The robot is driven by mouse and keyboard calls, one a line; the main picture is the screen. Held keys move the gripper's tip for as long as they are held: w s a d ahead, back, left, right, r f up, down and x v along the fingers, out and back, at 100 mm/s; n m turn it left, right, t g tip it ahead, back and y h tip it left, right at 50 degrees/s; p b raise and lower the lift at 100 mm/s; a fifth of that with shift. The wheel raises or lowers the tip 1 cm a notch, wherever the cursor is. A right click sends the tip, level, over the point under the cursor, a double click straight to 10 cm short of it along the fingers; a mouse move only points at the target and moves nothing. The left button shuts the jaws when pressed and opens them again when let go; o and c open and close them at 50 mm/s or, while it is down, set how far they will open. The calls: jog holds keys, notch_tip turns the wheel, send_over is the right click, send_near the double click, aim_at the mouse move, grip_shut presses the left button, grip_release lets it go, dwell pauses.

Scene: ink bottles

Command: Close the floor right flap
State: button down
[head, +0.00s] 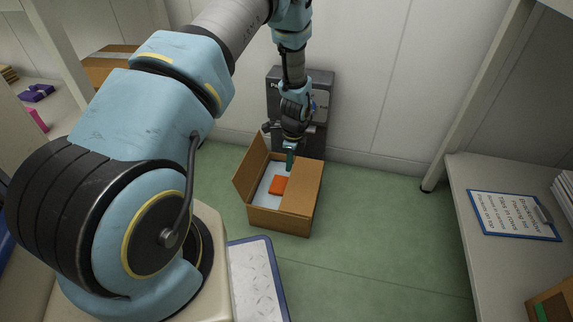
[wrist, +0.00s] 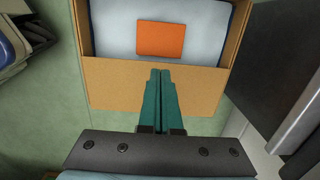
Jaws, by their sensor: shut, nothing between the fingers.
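An open cardboard box (head: 278,220) stands on the green floor below the wall. Its left flap (head: 248,163) stands up, tilted outward. Its right flap (head: 303,187) appears folded inward over the right part of the opening; it also shows as the brown panel in the wrist view (wrist: 115,85). Inside are a pale lining and an orange block (head: 278,185), seen also in the wrist view (wrist: 161,39). My gripper (head: 289,168) is shut and empty. In the wrist view its green fingertips (wrist: 160,73) overlap the flap; I cannot tell whether they touch it.
A dark grey bin-like unit (head: 318,85) stands against the wall behind the box. A blue-edged white panel (head: 255,275) lies nearer me. A bench with a clipboard (head: 513,215) is at the right. The floor right of the box is clear.

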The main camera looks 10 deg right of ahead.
notch_tip(320, 180, up, 10)
jog(key=p, duration=0.2)
jog(key=shift+r+p, duration=0.25)
jog(key=shift+p, duration=0.05)
jog(key=s+a+r+n, duration=0.2)
jog(key=a+r+n, duration=0.9)
jog(key=a+r, duration=0.4)
jog(key=s+a+r+n+t+h, duration=0.1)
jog(key=s+a+r+n, duration=0.9)
jog(key=s+r+n, duration=0.15)
notch_tip(320, 180, up, 35)
jog(key=p, duration=3.6)
jog(key=shift+w+d, duration=0.25)
jog(key=shift+w, duration=0.05)
